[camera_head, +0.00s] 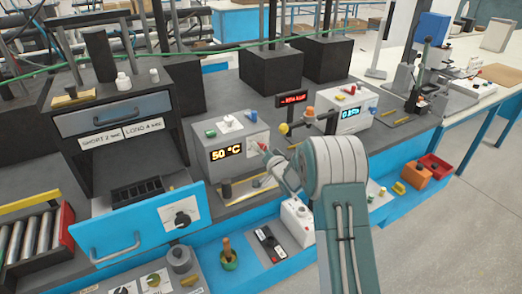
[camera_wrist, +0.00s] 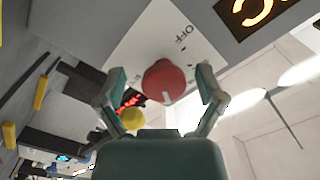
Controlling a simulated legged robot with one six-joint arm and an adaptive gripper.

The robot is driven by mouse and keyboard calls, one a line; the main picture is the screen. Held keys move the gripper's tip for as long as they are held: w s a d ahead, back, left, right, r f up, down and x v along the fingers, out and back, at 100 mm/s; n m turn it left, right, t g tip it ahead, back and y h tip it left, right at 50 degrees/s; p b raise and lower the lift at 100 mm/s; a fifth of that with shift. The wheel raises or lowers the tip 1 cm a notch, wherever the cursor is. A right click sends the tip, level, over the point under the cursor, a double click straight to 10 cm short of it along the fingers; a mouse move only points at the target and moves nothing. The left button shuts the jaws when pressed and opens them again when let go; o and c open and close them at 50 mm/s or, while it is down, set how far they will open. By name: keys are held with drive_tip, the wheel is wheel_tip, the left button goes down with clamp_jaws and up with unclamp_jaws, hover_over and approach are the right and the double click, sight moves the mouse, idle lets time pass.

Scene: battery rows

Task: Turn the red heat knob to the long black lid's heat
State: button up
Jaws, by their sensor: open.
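The red heat knob (camera_wrist: 168,82) is on a white dial plate (camera_wrist: 135,45) marked OFF, in the wrist view. Its white mark points down in that picture, away from the OFF label. My gripper (camera_wrist: 160,74) is open, one finger to each side of the knob, with visible gaps. In the head view my gripper (camera_head: 272,160) is at the front right of the grey heat box (camera_head: 210,172), and the knob (camera_head: 262,147) is partly hidden. The box's display (camera_head: 226,153) reads 50 °C. I cannot make out a long black lid or its heat marking.
A cabinet with SHORT 2 sec and LONG 4 sec signs (camera_head: 122,135) stands left, above an open blue drawer (camera_head: 140,222). A yellow ball (camera_wrist: 132,119) is just beyond my left finger. A second white box (camera_head: 345,108) stands to the right.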

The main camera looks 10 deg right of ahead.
drive_tip(key=shift+r, duration=0.1)
drive_tip(key=v, duration=1.2)
